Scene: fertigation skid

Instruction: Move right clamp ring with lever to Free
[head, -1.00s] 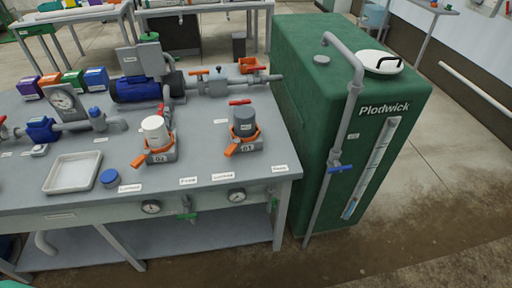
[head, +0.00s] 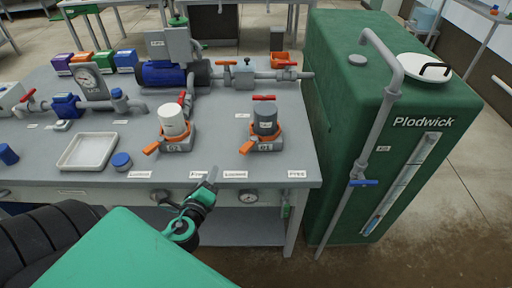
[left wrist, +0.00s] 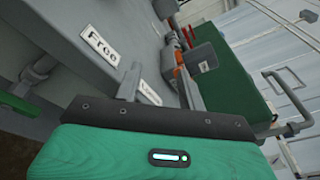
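The right clamp ring (head: 268,143) is orange and sits around a dark grey canister (head: 265,118) on the bench. Its orange lever (head: 247,147) points front-left, toward the Locked label (head: 236,174); the Free label (head: 297,174) is farther right. In the left wrist view part of the orange ring (left wrist: 178,72) shows beyond the fingers. My left gripper (head: 212,175) is at the bench's front edge, front-left of the ring and apart from it. In the left wrist view its two grey fingers (left wrist: 161,86) stand apart with nothing held. My right gripper is not in view.
A white canister (head: 172,120) with a similar orange ring stands to the left. A white tray (head: 88,151) and blue cap (head: 122,162) lie farther left. A green tank (head: 336,100) with a grey pipe stands right of the bench. Gauges hang under the front edge.

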